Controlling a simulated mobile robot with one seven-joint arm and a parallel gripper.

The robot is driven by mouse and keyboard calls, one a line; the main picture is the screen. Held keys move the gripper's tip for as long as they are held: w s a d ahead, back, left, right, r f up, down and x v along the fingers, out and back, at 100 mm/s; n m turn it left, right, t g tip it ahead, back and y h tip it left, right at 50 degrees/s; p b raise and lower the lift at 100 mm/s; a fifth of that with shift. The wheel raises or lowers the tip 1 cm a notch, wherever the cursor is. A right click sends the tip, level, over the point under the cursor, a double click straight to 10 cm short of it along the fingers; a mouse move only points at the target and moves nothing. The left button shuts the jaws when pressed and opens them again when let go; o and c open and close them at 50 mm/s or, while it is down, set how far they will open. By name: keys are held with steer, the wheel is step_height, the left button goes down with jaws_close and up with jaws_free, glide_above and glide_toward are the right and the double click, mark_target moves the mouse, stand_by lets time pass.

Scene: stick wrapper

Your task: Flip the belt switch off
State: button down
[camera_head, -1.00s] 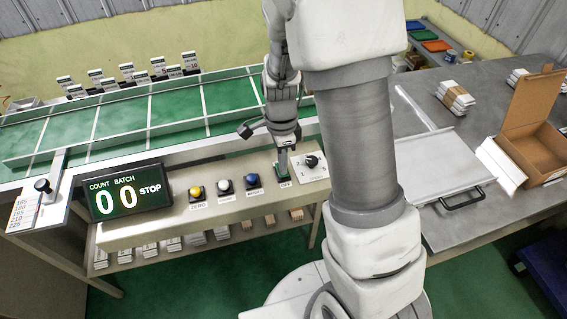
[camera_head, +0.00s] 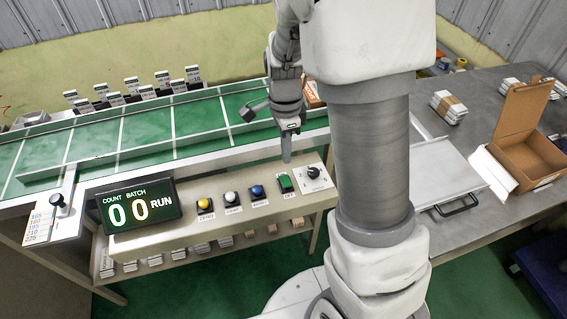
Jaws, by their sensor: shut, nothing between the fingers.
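The green belt switch (camera_head: 286,183) sits on the sloped beige control panel (camera_head: 150,239), with a small label reading OFF below it. My gripper (camera_head: 287,158) is shut and empty, pointing down just above and behind the switch, with its tip seeming apart from it. The display (camera_head: 141,206) on the panel's left reads COUNT 0, BATCH 0, RUN. Which way the switch is tilted is too small to tell.
The green conveyor (camera_head: 140,135) runs behind. An open cardboard box (camera_head: 520,135) stands on the grey table at right.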

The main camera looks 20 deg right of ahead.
step_height(320, 180, up, 5)
glide_above(287, 183)
steer(key=shift+w+a, duration=0.1)
steer(key=shift+w, duration=0.3)
steer(key=shift+f, duration=0.1)
steer(key=shift+w+g+b, duration=0.8)
steer(key=shift+w+b, duration=0.15)
steer(key=shift+w, duration=0.4)
steer(key=x, duration=1.4)
steer(key=shift+b, duration=0.35)
